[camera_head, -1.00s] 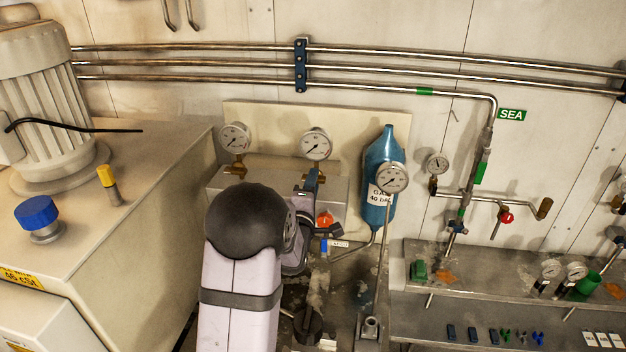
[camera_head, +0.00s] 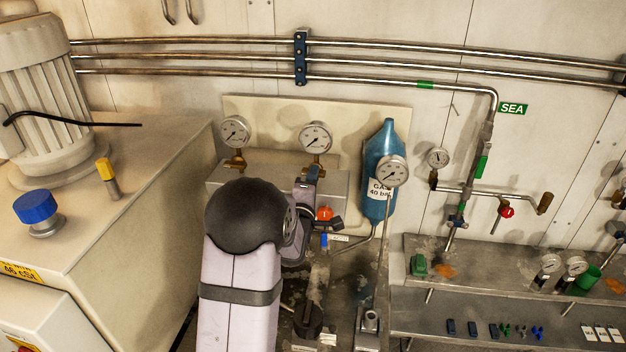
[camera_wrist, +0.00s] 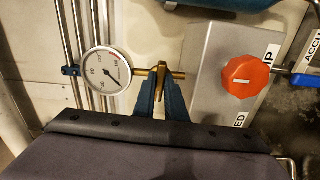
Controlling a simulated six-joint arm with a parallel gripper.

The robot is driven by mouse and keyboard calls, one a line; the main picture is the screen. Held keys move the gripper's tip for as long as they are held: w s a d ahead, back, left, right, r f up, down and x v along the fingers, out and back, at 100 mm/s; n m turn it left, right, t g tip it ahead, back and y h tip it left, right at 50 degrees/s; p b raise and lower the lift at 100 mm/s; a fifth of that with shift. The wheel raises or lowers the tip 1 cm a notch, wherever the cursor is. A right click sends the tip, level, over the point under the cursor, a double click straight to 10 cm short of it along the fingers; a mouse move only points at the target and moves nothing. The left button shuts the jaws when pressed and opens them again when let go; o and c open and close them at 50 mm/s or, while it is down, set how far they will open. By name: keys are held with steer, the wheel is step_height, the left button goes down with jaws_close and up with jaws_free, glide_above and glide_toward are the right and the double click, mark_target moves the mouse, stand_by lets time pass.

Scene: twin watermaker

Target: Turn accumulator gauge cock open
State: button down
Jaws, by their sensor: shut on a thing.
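My gripper (camera_wrist: 161,92) has its two blue fingers closed on the small brass cock lever (camera_wrist: 161,70), one finger on each side. The lever sits on a brass stem beside a round white-faced gauge (camera_wrist: 105,71), whose needle is off centre. In the head view, my gripper (camera_head: 312,174) reaches up just below the right one of two gauges (camera_head: 316,137) on the backing panel. There the fingers and my wrist hide the cock. The lever's exact angle is hard to judge.
An orange-red knob (camera_wrist: 244,77) on a grey block is close beside my gripper, with a blue handle (camera_wrist: 305,81) beyond it. A blue gas bottle (camera_head: 380,165) with its own gauge (camera_head: 392,171) stands to the right. Steel pipes (camera_head: 200,62) run above.

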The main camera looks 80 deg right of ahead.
steer(key=m+b, duration=0.1)
steer(key=b, duration=0.1)
steer(key=m+b, duration=0.2)
steer(key=b, duration=0.1)
steer(key=shift+f+m, duration=0.25)
steer(key=shift+m, duration=0.05)
steer(key=m+b, duration=0.5)
steer(key=b, duration=0.1)
steer(key=m+b, duration=0.5)
steer(key=b, duration=0.1)
steer(key=shift+m, duration=0.3)
steer(key=m+b, duration=0.3)
steer(key=shift+r, duration=0.2)
steer(key=c, duration=1.8)
jaws_free()
steer(key=shift+a+b, duration=0.1)
steer(key=shift+b, duration=0.2)
steer(key=a+b, duration=0.2)
steer(key=a, duration=0.5)
